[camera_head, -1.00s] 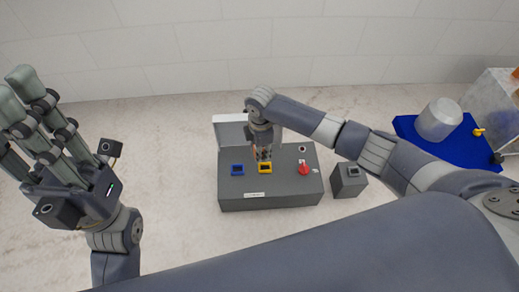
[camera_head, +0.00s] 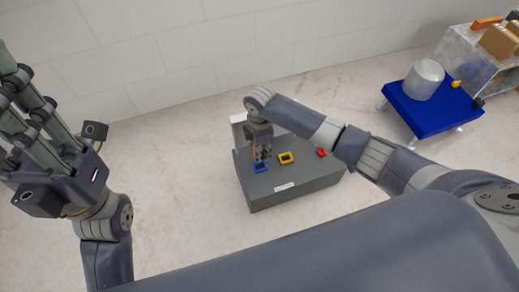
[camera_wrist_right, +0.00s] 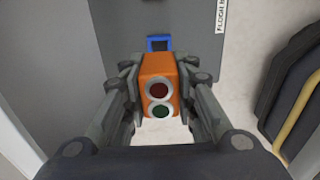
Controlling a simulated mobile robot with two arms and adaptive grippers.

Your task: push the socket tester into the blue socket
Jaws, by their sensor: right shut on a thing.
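The orange socket tester (camera_wrist_right: 160,72) has a red and a green round light on its end. My right gripper (camera_wrist_right: 158,78) is shut on it, fingers on both sides. In the head view the right gripper (camera_head: 262,152) is over the left end of the grey box (camera_head: 295,190), just above the blue socket (camera_head: 260,168). The blue socket also shows in the wrist view (camera_wrist_right: 158,43), just beyond the tester and partly hidden by it. I cannot tell whether they touch. My left gripper (camera_head: 12,105) is open and empty at the left edge, away from the box.
A yellow socket (camera_head: 286,158) and a red part (camera_head: 322,153) are on the box to the right; my right arm partly covers that side. A blue cart (camera_head: 440,112) with a grey cylinder (camera_head: 424,80) stands at right. The floor left of the box is clear.

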